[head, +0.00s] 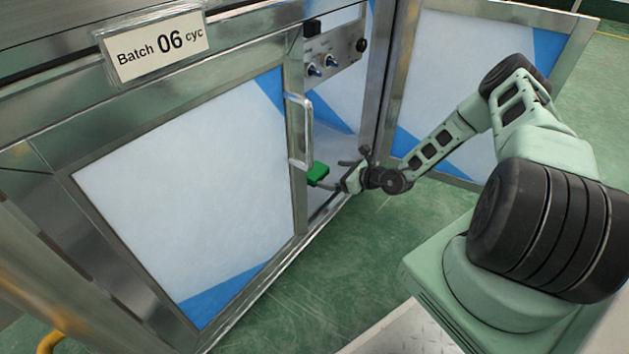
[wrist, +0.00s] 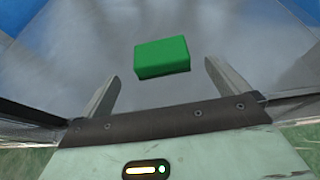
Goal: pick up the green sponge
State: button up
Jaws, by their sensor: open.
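The green sponge (head: 318,172) is a small block inside the metal cabinet, seen through the doorway just right of the door handle. In the wrist view the sponge (wrist: 162,57) lies on a grey metal floor, beyond the fingertips and roughly centred between them. My gripper (head: 336,184) is at the cabinet opening, close to the sponge on its right. In the wrist view my gripper (wrist: 160,78) has its two fingers spread wide with nothing between them. The sponge's left edge may be partly hidden by the door frame in the head view.
A closed cabinet door panel (head: 190,190) with a metal handle (head: 299,130) stands left of the opening. An open door (head: 480,70) stands to the right, behind my arm. A control panel with knobs (head: 335,60) is inside. The green floor in front is clear.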

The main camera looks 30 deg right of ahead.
aim_at(317, 171)
jog(key=b+x, duration=0.1)
jog(key=x, duration=0.2)
jog(key=shift+w+a+f, duration=0.1)
jog(key=shift+w, duration=0.05)
jog(key=b+x, duration=0.4)
jog(key=b, duration=0.1)
jog(key=shift+w, duration=0.1)
jog(key=shift+w+a, duration=0.2)
jog(key=shift+w, duration=0.25)
jog(key=shift+c, duration=0.3)
jog(key=c, duration=0.8)
